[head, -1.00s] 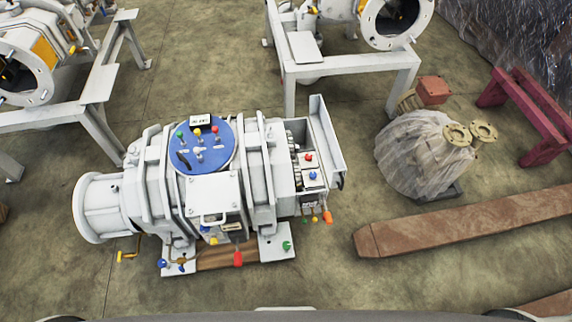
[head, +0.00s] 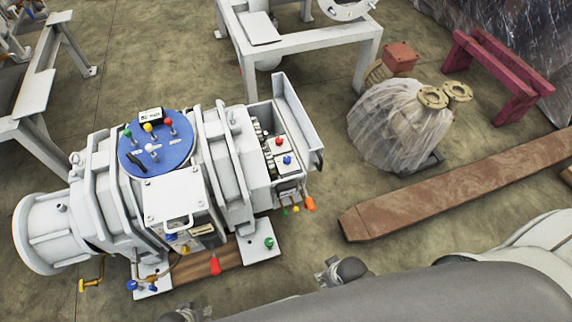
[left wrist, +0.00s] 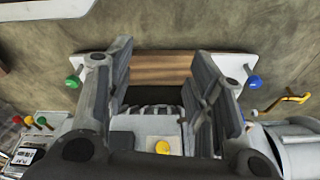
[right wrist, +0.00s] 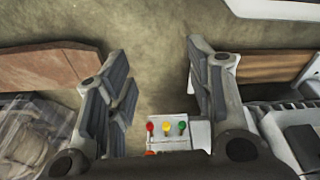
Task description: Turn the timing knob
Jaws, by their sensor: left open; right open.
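The pale grey vacuum machine (head: 222,160) stands on the floor at the left of the head view. A round blue panel (head: 172,164) on its top bears small green, yellow, red and white knobs and a black lever (head: 137,163). No readable label shows which knob is for timing. My right gripper (head: 341,272) is just in front of the machine's right end; it is open and empty in the right wrist view (right wrist: 160,100), near several coloured knobs (right wrist: 166,127). My left gripper (head: 183,313) barely shows at the bottom edge; in the left wrist view (left wrist: 162,90) it is open and empty.
A rusty brown beam (head: 450,187) lies on the floor to the right. A wrapped part (head: 400,125) and a dark red stand (head: 500,75) are behind it. A grey frame (head: 300,45) stands at the back. Bare floor lies between machine and beam.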

